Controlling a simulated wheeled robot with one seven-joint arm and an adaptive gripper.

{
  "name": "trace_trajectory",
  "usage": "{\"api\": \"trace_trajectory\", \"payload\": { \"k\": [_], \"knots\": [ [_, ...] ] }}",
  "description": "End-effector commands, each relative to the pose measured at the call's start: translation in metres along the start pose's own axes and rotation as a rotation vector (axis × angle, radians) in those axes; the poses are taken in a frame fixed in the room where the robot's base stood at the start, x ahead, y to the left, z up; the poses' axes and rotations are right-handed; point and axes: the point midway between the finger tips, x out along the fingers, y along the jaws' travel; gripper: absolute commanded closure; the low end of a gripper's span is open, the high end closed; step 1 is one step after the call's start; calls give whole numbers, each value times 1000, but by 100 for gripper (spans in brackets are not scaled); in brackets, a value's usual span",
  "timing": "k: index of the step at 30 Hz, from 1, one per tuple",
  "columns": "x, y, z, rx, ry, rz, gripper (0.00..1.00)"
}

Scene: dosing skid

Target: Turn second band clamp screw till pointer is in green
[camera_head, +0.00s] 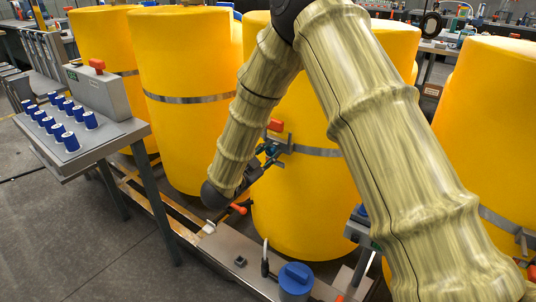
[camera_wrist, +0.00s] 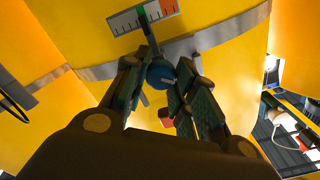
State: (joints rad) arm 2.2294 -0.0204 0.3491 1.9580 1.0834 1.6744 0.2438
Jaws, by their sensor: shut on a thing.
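A yellow drum (camera_head: 300,205) stands in the middle with a grey metal band clamp (camera_head: 318,152) around it. The clamp's blue round screw head (camera_wrist: 161,73) shows in the wrist view between my fingers. My gripper (camera_head: 270,155) is shut on this screw, one finger on each side, and in the wrist view my gripper (camera_wrist: 163,85) points up at the band (camera_wrist: 225,35).
More banded yellow drums stand left (camera_head: 185,100) and right (camera_head: 490,130). A grey stand (camera_head: 115,135) with several blue-capped items is at the left. A low grey plate with a blue knob (camera_head: 295,280) lies in front. My arm crosses the drums.

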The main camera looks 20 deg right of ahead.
Motion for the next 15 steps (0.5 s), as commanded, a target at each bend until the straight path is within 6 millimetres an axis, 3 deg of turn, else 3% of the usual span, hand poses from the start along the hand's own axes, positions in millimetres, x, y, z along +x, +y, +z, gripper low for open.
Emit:
{"api": "trace_trajectory", "payload": {
  "k": [6, 15],
  "knots": [
    [0, 2, 1, 129, -1, 1, 97],
    [0, 1, 1, 155, -2, 1, 97]
  ]
}}
